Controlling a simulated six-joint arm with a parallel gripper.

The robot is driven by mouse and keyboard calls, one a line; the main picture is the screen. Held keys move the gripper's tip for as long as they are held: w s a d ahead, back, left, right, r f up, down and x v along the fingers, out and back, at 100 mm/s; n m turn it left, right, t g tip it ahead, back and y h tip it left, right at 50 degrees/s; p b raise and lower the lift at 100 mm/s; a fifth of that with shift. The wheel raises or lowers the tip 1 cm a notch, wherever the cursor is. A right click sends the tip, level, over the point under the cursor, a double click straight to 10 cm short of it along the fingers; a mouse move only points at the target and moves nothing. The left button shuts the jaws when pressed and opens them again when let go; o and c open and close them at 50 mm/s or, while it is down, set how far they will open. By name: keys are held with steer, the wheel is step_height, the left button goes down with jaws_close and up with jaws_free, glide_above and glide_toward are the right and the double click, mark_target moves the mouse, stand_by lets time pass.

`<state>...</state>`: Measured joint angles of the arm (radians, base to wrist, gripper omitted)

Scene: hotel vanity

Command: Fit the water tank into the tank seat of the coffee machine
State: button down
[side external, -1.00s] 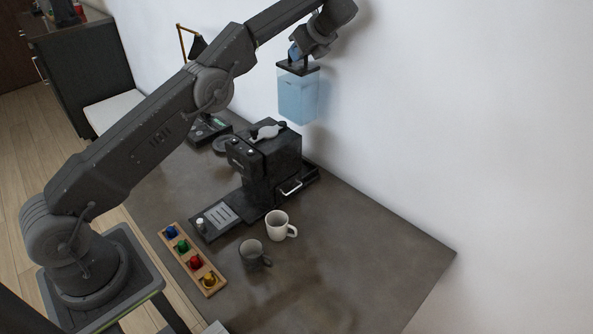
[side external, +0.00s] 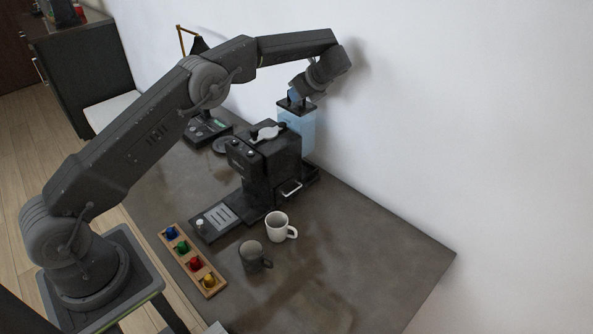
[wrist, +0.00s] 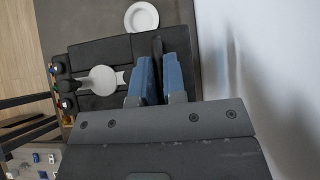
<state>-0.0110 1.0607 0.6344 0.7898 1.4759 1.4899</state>
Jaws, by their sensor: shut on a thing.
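The water tank (side external: 306,130) is a clear light-blue box with a black lid, upright behind the coffee machine on its wall side. My gripper (side external: 296,97) is shut on the handle on the tank's lid. In the wrist view my blue fingers (wrist: 159,78) close on a dark handle (wrist: 158,48). The coffee machine (side external: 262,160) is black with a grey lever on top; its top also shows in the wrist view (wrist: 105,50). The machine hides the tank's lower part and the tank seat, so I cannot tell whether the tank touches the seat.
A white mug (side external: 277,228) and a dark grey mug (side external: 253,256) stand in front of the machine. A wooden rack (side external: 207,275) holds several coloured capsules. A white plate (wrist: 141,17) lies beyond the machine. The wall (side external: 440,110) is close beside the tank. The counter's right part is clear.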

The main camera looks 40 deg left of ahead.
mark_target(298, 121)
steer(key=shift+f, duration=4.5)
steer(key=c, duration=1.2)
jaws_free()
